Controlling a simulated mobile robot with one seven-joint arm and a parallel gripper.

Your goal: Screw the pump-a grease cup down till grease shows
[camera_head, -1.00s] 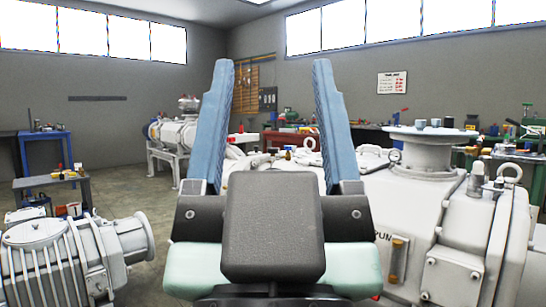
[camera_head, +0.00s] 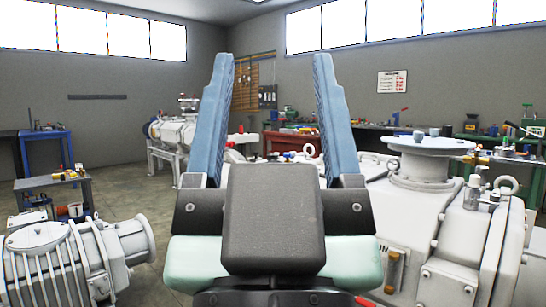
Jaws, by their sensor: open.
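My gripper (camera_head: 272,62) stands upright in the middle of the view. Its two blue ridged fingers are wide apart, and nothing shows between them but the room behind. A large pale pump (camera_head: 460,235) stands to the right, beside and behind my gripper, partly covered by it. A lettered mark on its front is cut off by my gripper, so I cannot tell which pump it is. A small metal fitting (camera_head: 473,191) stands on its top, and a brass-coloured part (camera_head: 393,271) sits on its front. I cannot tell whether either is the grease cup. No grease is visible.
A ribbed pale pump (camera_head: 75,255) lies at the lower left. Small cups (camera_head: 447,132) stand on the right pump's round flange (camera_head: 428,147). A low table (camera_head: 50,181) and a blue bench (camera_head: 46,140) are at left. Open floor (camera_head: 140,200) lies between.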

